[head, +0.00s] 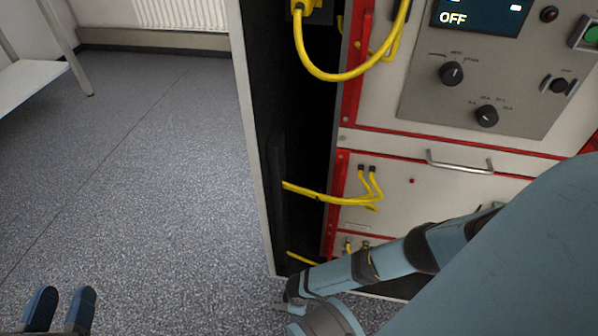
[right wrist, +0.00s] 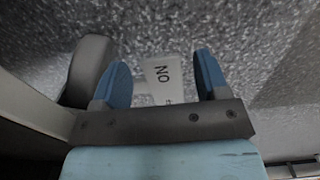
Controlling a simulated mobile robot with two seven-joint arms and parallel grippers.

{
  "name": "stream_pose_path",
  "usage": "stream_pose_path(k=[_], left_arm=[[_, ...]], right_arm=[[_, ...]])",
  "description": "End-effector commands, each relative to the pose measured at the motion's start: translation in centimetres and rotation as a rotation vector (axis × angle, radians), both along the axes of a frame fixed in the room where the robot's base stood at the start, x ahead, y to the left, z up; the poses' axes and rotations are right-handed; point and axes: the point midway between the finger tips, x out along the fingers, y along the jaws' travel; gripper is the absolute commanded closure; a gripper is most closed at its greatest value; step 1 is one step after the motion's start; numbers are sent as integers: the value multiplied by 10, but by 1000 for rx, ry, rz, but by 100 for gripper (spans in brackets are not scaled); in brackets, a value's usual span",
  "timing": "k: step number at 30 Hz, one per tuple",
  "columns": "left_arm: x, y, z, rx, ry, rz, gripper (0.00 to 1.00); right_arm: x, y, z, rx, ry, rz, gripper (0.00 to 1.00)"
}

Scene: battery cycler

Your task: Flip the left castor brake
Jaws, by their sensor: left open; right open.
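The castor's brake tab (right wrist: 163,78) shows in the right wrist view as a pale plate with dark letters that look like an upside-down "ON". A rounded grey part (right wrist: 88,70), apparently the castor wheel, is left of it. My right gripper (right wrist: 163,76) is open, with one blue finger on each side of the tab in the picture; I cannot tell whether either touches it. In the head view the castor is not visible, and my right arm reaches down to the cabinet's lower front corner. My left gripper (head: 62,305) is open and empty at the lower left, over the floor.
The cycler cabinet (head: 385,140) stands at the right, with red trim, knobs, a drawer handle (head: 460,163) and a screen reading "OFF". Yellow cables (head: 335,75) loop out of its open side. The grey floor (head: 150,180) at left is clear; a white table (head: 30,80) stands farther back.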

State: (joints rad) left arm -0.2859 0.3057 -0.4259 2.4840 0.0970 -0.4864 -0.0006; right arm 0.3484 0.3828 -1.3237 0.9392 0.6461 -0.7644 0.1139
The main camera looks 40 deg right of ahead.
Motion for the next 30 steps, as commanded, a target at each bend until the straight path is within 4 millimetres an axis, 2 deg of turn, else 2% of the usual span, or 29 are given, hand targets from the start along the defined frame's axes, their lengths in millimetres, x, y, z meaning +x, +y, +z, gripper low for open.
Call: stream_pose_path(k=[7,8,12,14,30], left_arm=[[0,0,1,3,-5,0,57],[0,0,1,2,-5,0,57],[0,0,1,2,-5,-1,57],[0,0,1,2,-5,-1,57],[-2,-1,-1,-7,11,0,57]], right_arm=[[0,0,0,0,0,0,32],[0,0,0,0,0,0,36],[0,0,0,0,0,0,69],[0,0,0,0,0,0,81],[-4,-2,-10,134,-156,0,81]])
